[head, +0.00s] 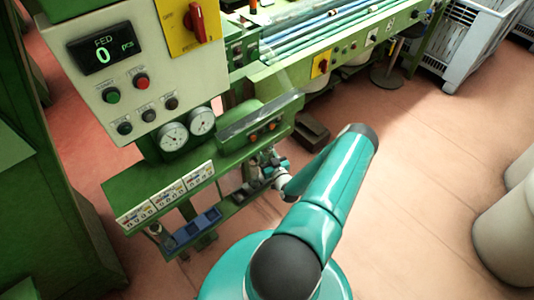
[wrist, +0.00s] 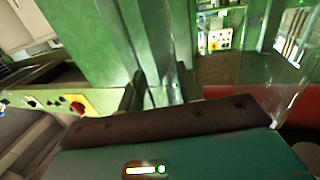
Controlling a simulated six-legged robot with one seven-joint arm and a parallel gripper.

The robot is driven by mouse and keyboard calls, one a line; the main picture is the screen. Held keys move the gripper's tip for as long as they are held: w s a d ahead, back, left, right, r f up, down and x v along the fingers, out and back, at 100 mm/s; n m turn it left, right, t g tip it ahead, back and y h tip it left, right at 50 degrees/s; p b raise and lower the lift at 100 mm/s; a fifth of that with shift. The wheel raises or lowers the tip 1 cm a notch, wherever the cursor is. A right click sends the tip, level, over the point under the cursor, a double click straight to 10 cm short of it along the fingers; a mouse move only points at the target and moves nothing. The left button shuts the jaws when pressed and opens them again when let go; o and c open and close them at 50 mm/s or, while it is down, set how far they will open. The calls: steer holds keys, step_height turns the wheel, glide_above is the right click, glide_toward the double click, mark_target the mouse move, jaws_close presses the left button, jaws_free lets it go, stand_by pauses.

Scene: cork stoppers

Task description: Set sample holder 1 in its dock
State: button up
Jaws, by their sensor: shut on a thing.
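My gripper (head: 280,177) is beside the right end of a low green rack (head: 225,207) in the head view. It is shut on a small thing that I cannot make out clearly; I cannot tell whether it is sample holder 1. In the wrist view the dark fingers of my gripper (wrist: 152,92) show beyond a brown pad, with green machine surface behind them. A blue tray (head: 196,228) sits on the left part of the rack. I cannot tell which slot is the dock of holder 1.
A green ledge with white picture cards (head: 166,199) overhangs the rack. Above stands a control panel (head: 112,82) reading FED 0, with gauges (head: 187,131) below. A dark block (head: 311,128) lies behind my arm. Open floor (head: 420,175) lies to the right.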

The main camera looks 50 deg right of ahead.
steer(key=shift+f, duration=1)
stand_by(1.0)
steer(key=o, duration=1.1)
steer(key=shift+c, duration=0.2)
steer(key=v, duration=1.3)
steer(key=shift+s+a, duration=0.2)
steer(key=shift+s, duration=0.15)
